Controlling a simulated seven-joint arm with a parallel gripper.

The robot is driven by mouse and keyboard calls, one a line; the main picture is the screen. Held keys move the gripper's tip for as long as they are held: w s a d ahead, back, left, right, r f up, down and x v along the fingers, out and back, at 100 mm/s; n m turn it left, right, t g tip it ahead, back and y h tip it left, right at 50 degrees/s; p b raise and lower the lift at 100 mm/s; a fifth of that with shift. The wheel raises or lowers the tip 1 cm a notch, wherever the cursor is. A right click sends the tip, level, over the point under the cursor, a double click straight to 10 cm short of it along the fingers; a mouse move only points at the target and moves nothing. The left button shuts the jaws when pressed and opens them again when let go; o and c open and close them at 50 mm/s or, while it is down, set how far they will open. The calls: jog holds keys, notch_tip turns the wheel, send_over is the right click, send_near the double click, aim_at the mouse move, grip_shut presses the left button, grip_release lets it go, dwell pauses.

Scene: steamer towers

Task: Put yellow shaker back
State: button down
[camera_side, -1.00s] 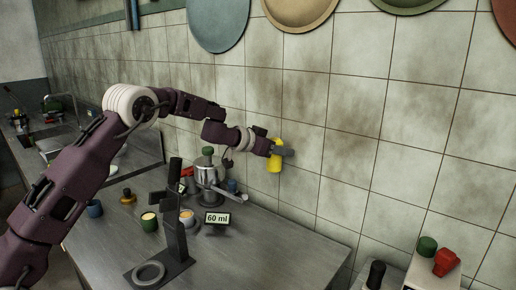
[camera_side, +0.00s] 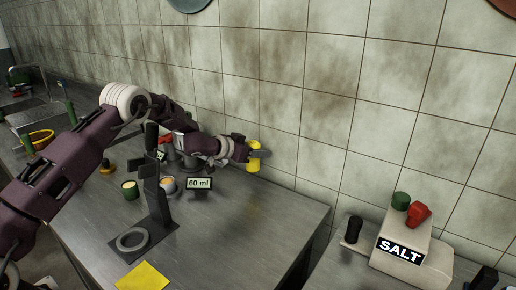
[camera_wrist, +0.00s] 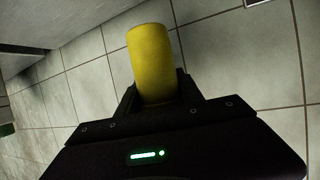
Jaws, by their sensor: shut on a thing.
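The yellow shaker (camera_side: 254,160) is a small yellow cylinder held up in the air near the tiled wall, above the back right part of the steel counter. My gripper (camera_side: 257,153) is shut on it. In the wrist view the yellow shaker (camera_wrist: 151,62) stands out between the two dark fingers of my gripper (camera_wrist: 158,100), which cover its lower part. No printing shows on the shaker.
A black stand (camera_side: 158,205) with a ring base is on the counter (camera_side: 240,230), near a "60 ml" sign (camera_side: 199,183) and small cups. A box marked SALT (camera_side: 399,252) with green and red tops stands at right. A yellow sheet (camera_side: 142,277) lies at the front edge. The counter's right part is clear.

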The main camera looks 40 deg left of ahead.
aim_at(255, 142)
jog(key=shift+f, duration=3)
jog(key=shift+f, duration=0.5)
jog(key=c, duration=0.7)
grip_release()
notch_tip(255, 142, up, 10)
